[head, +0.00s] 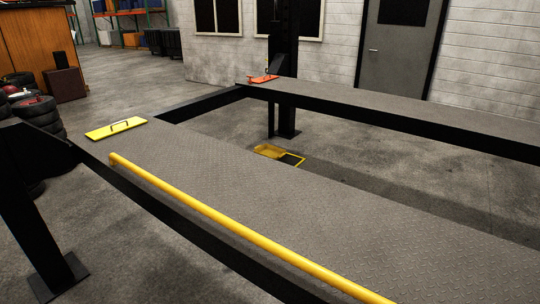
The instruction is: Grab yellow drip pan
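A yellow tray (270,150) with a dark section at its right lies low on the floor between the two runways, beyond the near runway; it looks like a shallow pan. The near runway's edge runs close in front of it. A flat yellow plate with a dark handle (103,133) lies on the left end of the near runway. I cannot tell for certain which of the two is the drip pan. Neither of my grippers shows in the head view.
The near lift runway (330,225) crosses the foreground, with a long yellow bar (235,228) along its near side. The far runway (400,115) holds an orange item (262,79). A black post (284,60) stands behind. Stacked tires (38,113) are at left.

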